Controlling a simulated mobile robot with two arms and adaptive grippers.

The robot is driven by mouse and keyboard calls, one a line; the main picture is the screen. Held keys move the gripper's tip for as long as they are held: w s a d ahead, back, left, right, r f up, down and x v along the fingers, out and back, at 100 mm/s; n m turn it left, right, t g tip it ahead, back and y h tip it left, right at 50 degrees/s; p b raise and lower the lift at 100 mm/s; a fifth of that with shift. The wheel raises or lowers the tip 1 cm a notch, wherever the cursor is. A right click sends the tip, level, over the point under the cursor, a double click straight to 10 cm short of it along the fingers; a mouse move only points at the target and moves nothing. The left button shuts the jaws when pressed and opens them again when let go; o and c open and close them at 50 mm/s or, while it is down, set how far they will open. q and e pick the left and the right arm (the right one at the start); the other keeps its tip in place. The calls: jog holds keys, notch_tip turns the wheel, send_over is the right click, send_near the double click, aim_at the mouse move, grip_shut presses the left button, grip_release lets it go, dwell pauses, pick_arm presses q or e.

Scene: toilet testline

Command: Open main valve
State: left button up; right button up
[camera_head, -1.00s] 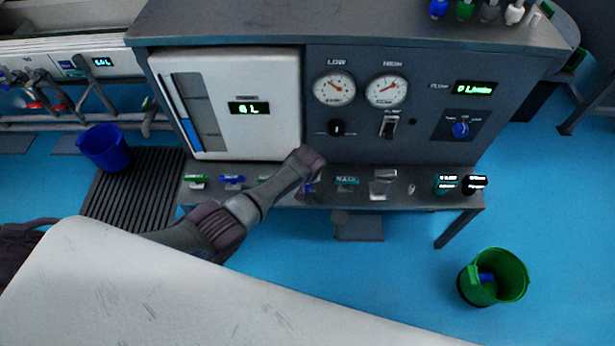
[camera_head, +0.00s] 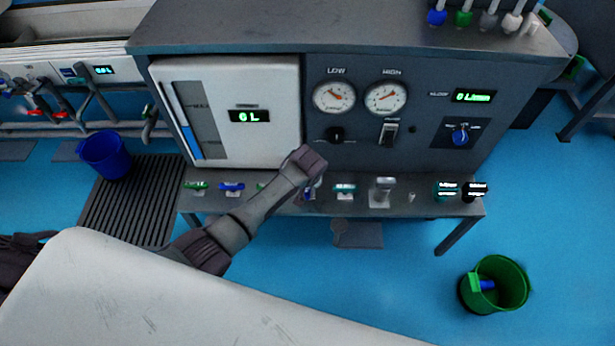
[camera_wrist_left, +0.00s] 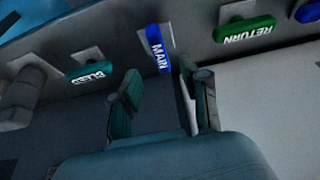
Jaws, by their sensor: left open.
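The main valve has a blue handle marked MAIN (camera_wrist_left: 157,48). In the left wrist view it stands just beyond my left gripper (camera_wrist_left: 163,100), ahead of the gap between the fingers. The two fingers are apart with nothing between them. In the head view my left arm reaches in from the left to the panel's front ledge. Its wrist covers most of the gripper, and a bit of the blue main valve (camera_head: 309,192) shows beneath it. I cannot tell whether a finger touches the handle. My right gripper is not in view.
The green RETURN handle (camera_wrist_left: 244,29) and the teal BLEED handle (camera_wrist_left: 89,73) flank the main valve. Several other handles line the ledge (camera_head: 420,205). Gauges (camera_head: 386,97) sit on the panel above. A green bucket (camera_head: 494,283) stands on the floor at right.

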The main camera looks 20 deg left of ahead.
pick_arm(q)
jog(key=v, duration=0.6)
jog(key=shift+s, duration=0.1)
dwell(0.3)
jog(key=s+a+f+m+g+p, duration=0.15)
jog(key=s+f+p, duration=0.25)
jog(key=s+f, duration=0.55)
jog(key=s+a+f+m+g+p, duration=0.1)
jog(key=s+a+f+m+p, duration=0.15)
jog(key=s+f+p, duration=0.5)
jog(key=s+a+f+m+p, duration=0.1)
jog(key=s+a+f, duration=0.1)
jog(key=s, duration=1.2)
jog(key=s+a+f+h+p, duration=0.1)
jog(key=s+f, duration=0.1)
jog(key=s, duration=1.3)
jog(key=shift+s+a+m+g, duration=0.35)
jog(key=shift+a+m, duration=0.05)
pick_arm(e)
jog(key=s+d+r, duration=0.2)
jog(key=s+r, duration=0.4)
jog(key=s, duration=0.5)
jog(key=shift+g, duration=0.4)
